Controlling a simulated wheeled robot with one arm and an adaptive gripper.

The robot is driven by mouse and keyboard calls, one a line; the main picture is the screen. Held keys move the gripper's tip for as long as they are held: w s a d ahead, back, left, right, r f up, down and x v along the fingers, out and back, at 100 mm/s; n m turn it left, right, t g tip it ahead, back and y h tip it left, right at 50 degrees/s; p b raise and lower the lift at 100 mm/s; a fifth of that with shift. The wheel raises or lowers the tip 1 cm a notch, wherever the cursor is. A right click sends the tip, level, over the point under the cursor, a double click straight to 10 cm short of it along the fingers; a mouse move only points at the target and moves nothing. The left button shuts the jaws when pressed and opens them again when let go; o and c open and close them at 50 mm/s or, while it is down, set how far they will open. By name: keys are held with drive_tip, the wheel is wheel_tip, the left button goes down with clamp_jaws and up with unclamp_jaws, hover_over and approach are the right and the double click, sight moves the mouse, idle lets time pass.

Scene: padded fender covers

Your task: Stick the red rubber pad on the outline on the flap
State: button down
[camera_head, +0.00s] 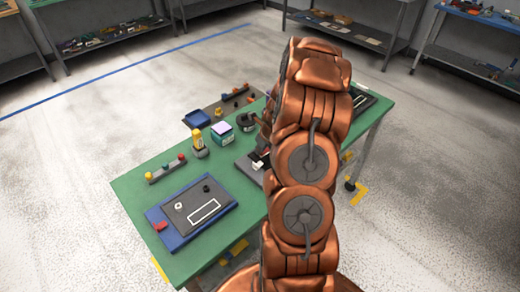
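A dark grey panel (183,216) lies on a blue base at the table's front left. It bears a white rectangular outline (204,211) whose inside looks bare. A small red piece (160,226) sits at the base's left edge; I cannot tell what it is. My copper arm rises in front of the table's right half. My gripper is mostly hidden behind it, near that tray, and its fingers cannot be made out.
Another dark panel (361,98) lies at the back right. Shelves stand along the walls.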

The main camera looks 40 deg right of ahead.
drive_tip(key=shift+a, duration=0.1)
drive_tip(key=c, duration=1.2)
unclamp_jaws()
drive_tip(key=shift+c, duration=0.2)
drive_tip(key=o, duration=0.4)
drive_tip(key=shift+r, duration=0.1)
drive_tip(key=shift+r+p, duration=1.2)
drive_tip(key=shift+r, duration=2.25)
